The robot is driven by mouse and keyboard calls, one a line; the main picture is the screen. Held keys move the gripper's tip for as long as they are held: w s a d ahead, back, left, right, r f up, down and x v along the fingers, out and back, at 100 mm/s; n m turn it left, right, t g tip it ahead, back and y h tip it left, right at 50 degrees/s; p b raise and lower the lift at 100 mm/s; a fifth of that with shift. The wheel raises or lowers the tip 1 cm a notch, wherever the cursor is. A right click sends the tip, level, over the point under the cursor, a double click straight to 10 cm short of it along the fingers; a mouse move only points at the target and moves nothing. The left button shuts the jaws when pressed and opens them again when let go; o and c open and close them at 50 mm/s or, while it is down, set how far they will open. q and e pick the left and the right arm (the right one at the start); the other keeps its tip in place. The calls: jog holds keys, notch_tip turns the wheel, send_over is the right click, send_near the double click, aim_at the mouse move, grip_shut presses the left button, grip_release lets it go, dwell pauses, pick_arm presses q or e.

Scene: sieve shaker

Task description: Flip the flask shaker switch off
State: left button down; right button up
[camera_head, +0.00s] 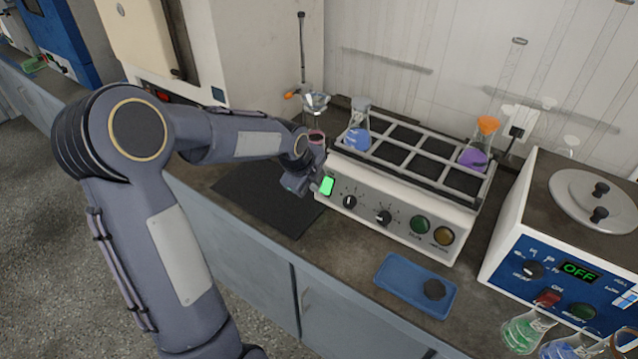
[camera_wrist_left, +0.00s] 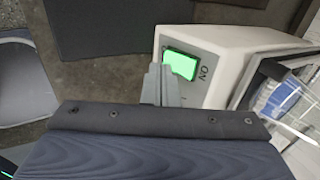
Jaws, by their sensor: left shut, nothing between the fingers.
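The flask shaker (camera_head: 400,205) is a white box with a metal rack on top, two black knobs and a green and an amber button on its front. Its switch (camera_head: 327,186) glows green at the left end of the front panel. In the left wrist view the lit switch (camera_wrist_left: 181,65) has the word ON beside it. My left gripper (camera_head: 312,182) is shut and empty, with its fingertips (camera_wrist_left: 160,80) right beside the switch. I cannot tell whether they touch it. My right gripper is not in view.
A flask with blue liquid (camera_head: 357,138) and one with purple liquid (camera_head: 473,157) stand in the rack. A blue tray (camera_head: 392,273) lies in front. A blue-fronted bath (camera_head: 530,250) reading OFF stands at the right. A dark mat (camera_head: 262,200) lies left of the shaker.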

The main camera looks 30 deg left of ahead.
aim_at(322, 190)
pick_arm(q)
jog(key=shift+w+d+f, duration=0.1)
jog(key=shift+w+f, duration=0.8)
jog(key=shift+w, duration=0.25)
jog(key=shift+f+t+b, duration=0.5)
jog(key=shift+f+b, duration=0.1)
jog(key=shift+b, duration=0.65)
jog(key=shift+r+p, duration=0.35)
jog(key=shift+p, duration=0.05)
jog(key=shift+r, duration=0.1)
jog(key=shift+w+r+p, duration=0.1)
jog(key=shift+r+p, duration=0.6)
jog(key=shift+r, duration=0.05)
